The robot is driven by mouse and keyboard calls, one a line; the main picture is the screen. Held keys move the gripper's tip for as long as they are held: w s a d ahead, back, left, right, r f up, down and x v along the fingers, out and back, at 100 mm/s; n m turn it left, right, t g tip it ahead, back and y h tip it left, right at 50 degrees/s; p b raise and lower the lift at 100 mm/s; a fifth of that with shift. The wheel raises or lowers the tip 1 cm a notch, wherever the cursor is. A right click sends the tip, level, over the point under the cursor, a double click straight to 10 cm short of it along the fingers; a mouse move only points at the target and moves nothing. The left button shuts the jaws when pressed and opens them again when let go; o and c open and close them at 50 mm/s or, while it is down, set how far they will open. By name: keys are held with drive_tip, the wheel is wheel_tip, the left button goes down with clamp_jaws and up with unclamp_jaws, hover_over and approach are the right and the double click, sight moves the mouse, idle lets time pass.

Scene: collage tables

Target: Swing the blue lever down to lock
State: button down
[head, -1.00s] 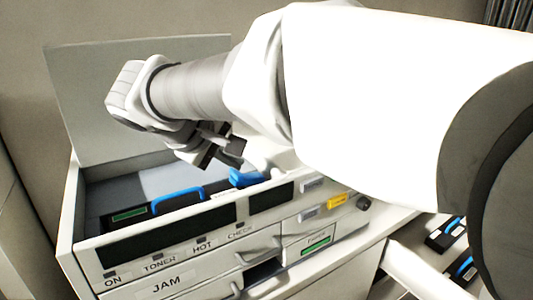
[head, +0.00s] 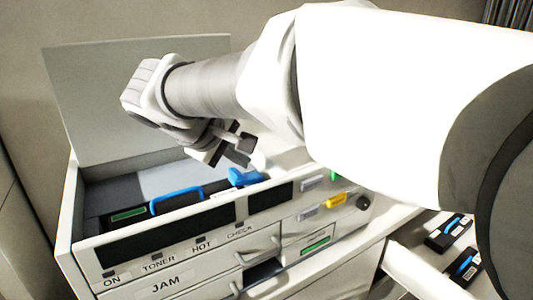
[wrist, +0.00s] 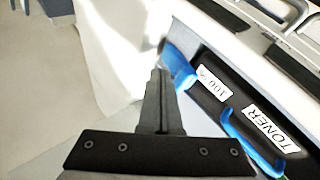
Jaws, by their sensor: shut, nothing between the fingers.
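The blue lever (head: 244,178) stands near the front right corner of the open machine bay, with its tip raised above the front edge. In the wrist view the lever (wrist: 179,67) is just right of my fingertips. My gripper (head: 238,150) is shut and empty, just above the lever in the head view; it also shows in the wrist view (wrist: 160,80). I cannot tell whether the fingers touch the lever. The toner cartridge, with a blue handle (head: 177,197) and a TONER label (wrist: 272,130), lies in the bay.
The machine's lid (head: 140,90) stands open behind the bay. The front panel has a yellow button (head: 335,201) and a round knob (head: 363,202). Dark cartridges with blue handles (head: 450,232) lie in an open area at the lower right.

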sight(245, 178)
drive_tip(key=r+p, duration=0.2)
drive_tip(key=r, duration=0.1)
drive_tip(key=r+p, duration=0.1)
drive_tip(key=shift+w+d+r, duration=0.2)
drive_tip(key=shift+w+d, duration=0.05)
drive_tip(key=shift+d, duration=0.1)
drive_tip(key=f+v, duration=0.1)
drive_tip(key=v, duration=0.8)
drive_tip(key=shift+s+a+r, duration=0.2)
drive_tip(key=shift+s+a, duration=0.15)
drive_tip(key=shift+s, duration=0.2)
